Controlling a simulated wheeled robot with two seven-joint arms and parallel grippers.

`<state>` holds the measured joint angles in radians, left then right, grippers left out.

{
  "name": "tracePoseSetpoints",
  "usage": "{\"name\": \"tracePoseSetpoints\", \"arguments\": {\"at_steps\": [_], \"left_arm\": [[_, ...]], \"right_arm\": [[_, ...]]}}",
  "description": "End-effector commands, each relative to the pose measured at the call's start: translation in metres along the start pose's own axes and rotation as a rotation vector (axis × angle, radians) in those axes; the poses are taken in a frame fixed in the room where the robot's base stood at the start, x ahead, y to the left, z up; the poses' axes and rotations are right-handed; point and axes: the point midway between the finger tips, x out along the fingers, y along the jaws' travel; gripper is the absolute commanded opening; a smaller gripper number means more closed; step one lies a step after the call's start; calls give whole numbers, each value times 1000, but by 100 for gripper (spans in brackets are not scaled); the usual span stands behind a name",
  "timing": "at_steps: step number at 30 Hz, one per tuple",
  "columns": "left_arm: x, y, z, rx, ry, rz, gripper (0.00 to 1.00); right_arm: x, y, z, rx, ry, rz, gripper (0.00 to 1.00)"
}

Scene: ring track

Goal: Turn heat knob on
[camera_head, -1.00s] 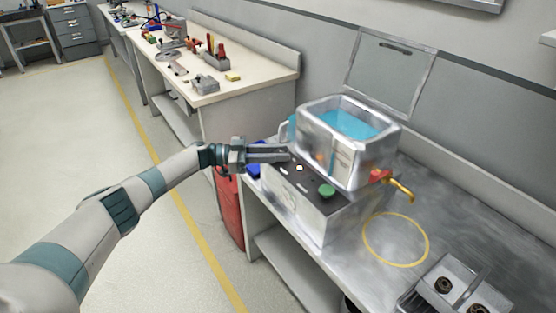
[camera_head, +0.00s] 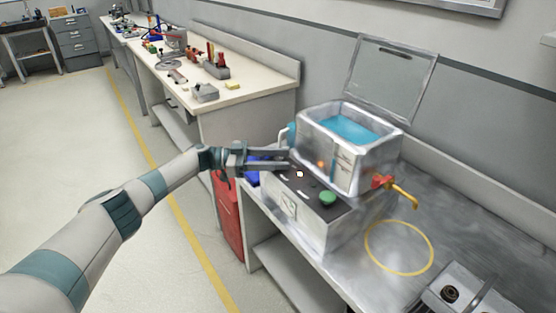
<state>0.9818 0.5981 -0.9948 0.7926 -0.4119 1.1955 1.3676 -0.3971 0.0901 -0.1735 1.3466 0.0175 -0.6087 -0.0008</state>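A metal bath with an open lid (camera_head: 391,78) and blue liquid (camera_head: 350,129) stands on a control box (camera_head: 310,222) on the bench. The box's dark top panel carries a green round knob (camera_head: 328,198), a small lit white spot (camera_head: 299,174) and pale markings. An orange glow (camera_head: 321,164) shows on the bath's front wall. My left gripper (camera_head: 290,159) reaches in from the left over the panel's far left end. Its fingers are apart, with nothing clearly between them. A dark part of the panel lies by the fingertips; I cannot tell which control it is. My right gripper is out of view.
A red tap with a brass spout (camera_head: 397,188) sticks out at the bath's right. A yellow ring (camera_head: 399,248) marks the bench top. A metal tray (camera_head: 465,295) with dark round parts stands at the front right. The bench between is clear.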

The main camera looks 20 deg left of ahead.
Motion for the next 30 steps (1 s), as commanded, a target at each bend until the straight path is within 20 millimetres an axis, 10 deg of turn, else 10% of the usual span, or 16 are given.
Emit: {"name": "tracePoseSetpoints", "arguments": {"at_steps": [16, 30], "left_arm": [[-16, 0, 2, -1, -2, 0, 43], [-101, -1, 4, -1, -2, -2, 43]], "right_arm": [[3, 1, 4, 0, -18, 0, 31], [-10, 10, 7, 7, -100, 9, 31]]}}
